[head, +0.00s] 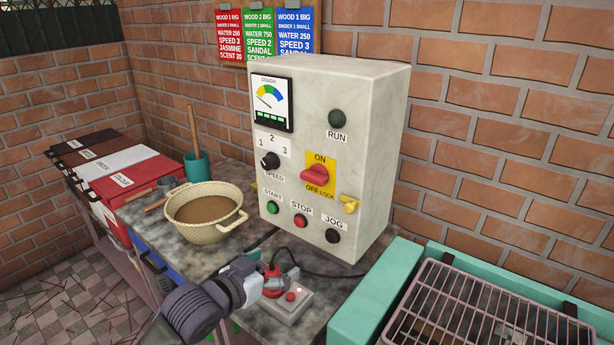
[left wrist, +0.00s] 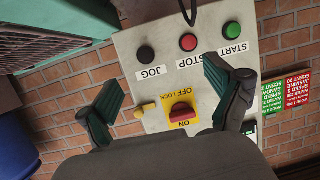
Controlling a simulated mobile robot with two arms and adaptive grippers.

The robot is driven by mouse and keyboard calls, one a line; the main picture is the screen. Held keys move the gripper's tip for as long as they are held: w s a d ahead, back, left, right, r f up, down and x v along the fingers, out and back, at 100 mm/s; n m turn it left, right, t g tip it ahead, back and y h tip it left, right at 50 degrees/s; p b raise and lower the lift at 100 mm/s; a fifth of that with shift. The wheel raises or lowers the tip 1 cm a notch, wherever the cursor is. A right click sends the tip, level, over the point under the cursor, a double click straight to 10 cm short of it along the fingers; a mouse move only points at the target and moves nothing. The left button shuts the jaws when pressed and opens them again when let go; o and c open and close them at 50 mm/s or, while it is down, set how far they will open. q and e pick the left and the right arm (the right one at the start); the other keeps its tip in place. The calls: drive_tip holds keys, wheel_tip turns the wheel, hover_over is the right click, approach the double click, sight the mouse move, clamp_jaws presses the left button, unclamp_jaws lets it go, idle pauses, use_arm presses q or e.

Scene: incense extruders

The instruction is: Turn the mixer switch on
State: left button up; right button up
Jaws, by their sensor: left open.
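The red mixer switch (head: 314,175) is a rotary handle on a yellow plate, between the ON label above it and OFF LOCK below it. It sits on the front of a pale control box (head: 378,130). In the left wrist view the panel appears upside down, with the red switch (left wrist: 181,111) between and beyond my fingers. My left gripper (head: 258,280) is low in front of the box in the head view. Its two green-padded fingers (left wrist: 163,100) are spread apart and empty, not touching the switch. My right gripper is not in view.
A yellow tab (head: 349,204) sits beside the switch. START (head: 272,207), STOP (head: 300,221) and JOG (head: 332,235) buttons are below. A beige bowl (head: 204,234) stands left, a small grey box (head: 288,306) in front, and a teal-framed rack (head: 490,310) right.

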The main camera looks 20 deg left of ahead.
sight(310, 180)
use_arm(q)
wheel_tip(310, 180, up, 13)
drive_tip(key=w+t+h, duration=0.2)
drive_tip(key=w+t, duration=0.1)
drive_tip(key=shift+m, duration=0.4)
drive_tip(key=p+x, duration=0.1)
drive_tip(key=x, duration=0.3)
drive_tip(key=p+x, duration=0.1)
drive_tip(key=x, duration=0.3)
drive_tip(key=p+x, duration=0.1)
drive_tip(key=x, duration=0.4)
drive_tip(key=shift+w+a, duration=0.15)
drive_tip(key=shift+a, duration=0.1)
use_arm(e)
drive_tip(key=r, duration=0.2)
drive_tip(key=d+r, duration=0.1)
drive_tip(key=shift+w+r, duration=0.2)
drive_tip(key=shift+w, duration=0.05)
use_arm(q)
drive_tip(key=c, duration=1.1)
drive_tip(key=shift+c, duration=0.3)
